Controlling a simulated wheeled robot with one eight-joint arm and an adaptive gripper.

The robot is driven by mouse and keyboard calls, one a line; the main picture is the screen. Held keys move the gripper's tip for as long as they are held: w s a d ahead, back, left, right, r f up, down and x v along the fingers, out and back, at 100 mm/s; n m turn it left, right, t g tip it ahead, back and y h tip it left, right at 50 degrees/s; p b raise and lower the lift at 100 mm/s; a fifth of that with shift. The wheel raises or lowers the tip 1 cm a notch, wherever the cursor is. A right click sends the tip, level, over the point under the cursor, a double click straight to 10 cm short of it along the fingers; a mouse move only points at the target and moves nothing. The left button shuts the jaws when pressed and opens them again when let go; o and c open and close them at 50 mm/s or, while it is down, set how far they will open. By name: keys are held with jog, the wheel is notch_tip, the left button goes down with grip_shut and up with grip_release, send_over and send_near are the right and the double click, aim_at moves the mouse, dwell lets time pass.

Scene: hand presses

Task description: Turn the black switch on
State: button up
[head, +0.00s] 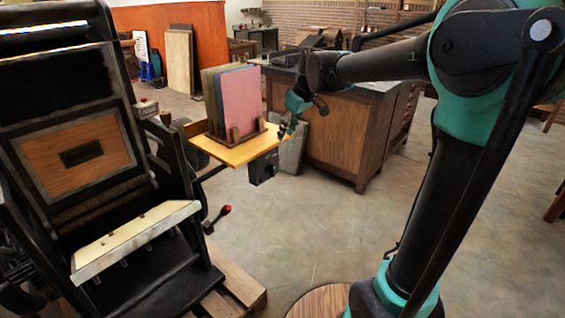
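A small black box (263,168) hangs under the front edge of a yellow wooden shelf (208,146). It looks like the black switch housing. A small round detail shows on its side, but it is too small to tell which way the switch is set. My gripper (286,132) is at the end of my arm, just above and right of the box, near the shelf's right corner. It looks apart from the box, though depth is hard to judge. The fingers are too small to tell open from shut.
Pink and grey boards (241,100) stand in a wooden rack on the shelf. A large black press (80,62) fills the left, with a red-knobbed lever (224,210) sticking out. A wooden cabinet (322,135) stands behind my gripper. The floor in the middle is clear.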

aim_at(273, 165)
jog(key=x, duration=1.6)
jog(key=shift+f, duration=0.35)
grip_shut()
